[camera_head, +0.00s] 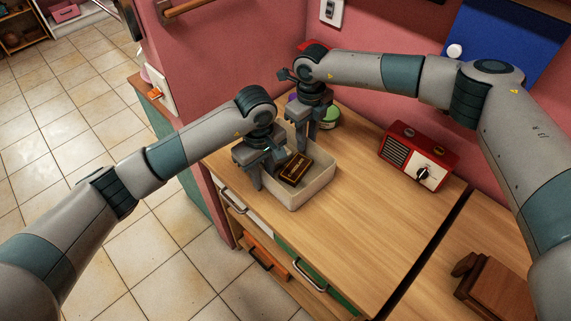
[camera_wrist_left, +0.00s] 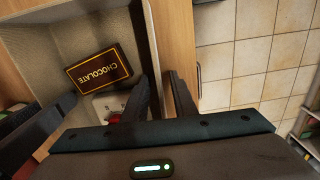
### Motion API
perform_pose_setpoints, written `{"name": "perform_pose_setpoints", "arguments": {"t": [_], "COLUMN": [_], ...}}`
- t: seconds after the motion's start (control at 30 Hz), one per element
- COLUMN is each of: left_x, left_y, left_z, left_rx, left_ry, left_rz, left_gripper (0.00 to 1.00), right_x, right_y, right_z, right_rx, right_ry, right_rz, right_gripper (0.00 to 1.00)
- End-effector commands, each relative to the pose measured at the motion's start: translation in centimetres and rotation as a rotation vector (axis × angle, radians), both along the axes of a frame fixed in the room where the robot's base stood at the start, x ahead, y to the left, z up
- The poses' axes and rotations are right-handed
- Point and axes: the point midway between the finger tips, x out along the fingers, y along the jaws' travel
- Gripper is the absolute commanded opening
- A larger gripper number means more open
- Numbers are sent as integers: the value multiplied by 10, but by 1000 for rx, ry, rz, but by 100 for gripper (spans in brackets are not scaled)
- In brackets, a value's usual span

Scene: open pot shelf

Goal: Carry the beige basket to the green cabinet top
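The beige basket (camera_head: 300,199) stands on the wooden counter and holds a dark chocolate box (camera_head: 294,169). The box also shows in the left wrist view (camera_wrist_left: 99,71), beside a pale item with red, partly hidden by a finger. My left gripper (camera_head: 264,168) is at the basket's near-left wall. In the left wrist view its fingers (camera_wrist_left: 161,88) are apart, one inside the wall and one outside. My right gripper (camera_head: 303,136) points down at the far end of the basket, fingers apart; its contact with the rim is unclear. The green cabinet (camera_head: 160,122) with a wooden top stands at the left.
A red radio (camera_head: 418,154) stands on the counter to the right. A green-rimmed tub (camera_head: 329,117) stands behind the basket. A brown wooden object (camera_head: 498,290) lies at lower right. Small items sit at the green cabinet's far end. The counter's front middle is clear.

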Motion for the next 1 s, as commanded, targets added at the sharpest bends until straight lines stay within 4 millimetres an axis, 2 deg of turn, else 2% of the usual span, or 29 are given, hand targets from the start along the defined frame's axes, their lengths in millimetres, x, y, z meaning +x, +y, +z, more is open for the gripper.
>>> {"name": "perform_pose_setpoints", "arguments": {"t": [0.33,0.37,0.43,0.47,1.0], "left_x": [0,0,0,0,0], "left_y": [0,0,0,0,0], "left_z": [-3,-3,-3,-2,3], "left_rx": [-1,-1,-1,-1,-1], "left_ry": [-1,-1,-1,-1,-1], "left_rz": [-1,-1,-1,-1,-1], "left_gripper": [25,20,4,0,0], "right_x": [0,0,0,0,0], "right_y": [0,0,0,0,0], "right_z": [-3,-3,-3,-3,3], "right_rx": [-1,-1,-1,-1,0], "right_ry": [1,1,1,1,0], "right_rz": [0,0,0,0,0], "right_gripper": [25,20,4,0,0]}}
